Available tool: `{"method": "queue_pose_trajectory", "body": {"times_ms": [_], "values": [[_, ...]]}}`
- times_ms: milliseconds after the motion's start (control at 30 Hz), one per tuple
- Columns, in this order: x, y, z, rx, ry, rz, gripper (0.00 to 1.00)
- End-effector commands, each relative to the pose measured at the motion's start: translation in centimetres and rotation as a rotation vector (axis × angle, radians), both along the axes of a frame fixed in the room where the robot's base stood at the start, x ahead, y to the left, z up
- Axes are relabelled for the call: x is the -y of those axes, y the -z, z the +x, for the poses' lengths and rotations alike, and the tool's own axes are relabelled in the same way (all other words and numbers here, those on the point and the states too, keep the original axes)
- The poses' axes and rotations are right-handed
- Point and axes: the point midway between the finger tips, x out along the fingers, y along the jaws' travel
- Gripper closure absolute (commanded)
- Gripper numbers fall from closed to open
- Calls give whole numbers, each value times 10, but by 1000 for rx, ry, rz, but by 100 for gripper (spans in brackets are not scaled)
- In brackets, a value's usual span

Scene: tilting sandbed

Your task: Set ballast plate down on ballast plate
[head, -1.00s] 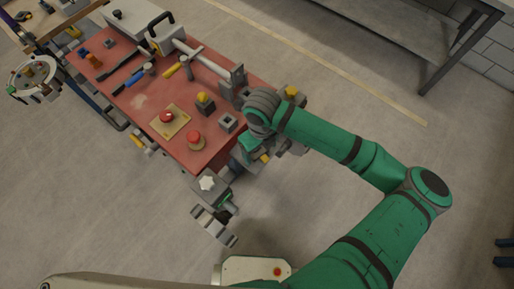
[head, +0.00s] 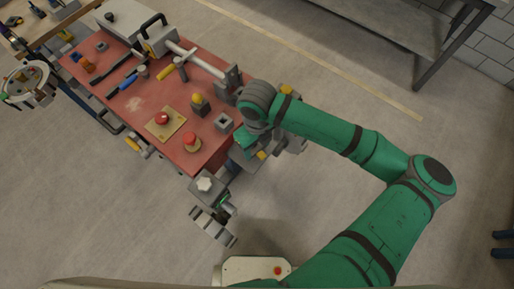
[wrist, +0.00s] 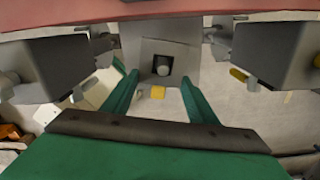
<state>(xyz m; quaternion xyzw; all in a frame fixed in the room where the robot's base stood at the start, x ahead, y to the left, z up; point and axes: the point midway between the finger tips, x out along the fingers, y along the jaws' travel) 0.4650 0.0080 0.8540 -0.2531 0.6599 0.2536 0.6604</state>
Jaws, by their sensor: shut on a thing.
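My gripper shows in the wrist view (wrist: 158,97) as two green fingers, shut on a grey plate (wrist: 186,58) with a square opening. I take this to be the held ballast plate. A pale round part shows inside the opening. A taller grey piece (wrist: 160,28) stands right behind the plate; I cannot tell whether the two touch or whether it is the other ballast plate. In the head view my gripper is mostly hidden under my wrist, beside the near right corner of the red table (head: 190,150).
Dark grey blocks flank the fingers on the left (wrist: 58,66) and right (wrist: 272,55) in the wrist view. The table carries a red button (head: 163,118), a red knob (head: 190,140) and a grey block with a square hole (head: 223,121). Open floor (head: 330,90) lies to the right.

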Motion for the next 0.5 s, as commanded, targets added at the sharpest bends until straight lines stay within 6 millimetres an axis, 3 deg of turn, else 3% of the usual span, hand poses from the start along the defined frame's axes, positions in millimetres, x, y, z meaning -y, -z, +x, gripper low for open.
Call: {"method": "queue_pose_trajectory", "body": {"times_ms": [200,500], "values": [[1,-42,1,4,-3,-3,70],[1,-74,1,1,-1,-1,70]]}}
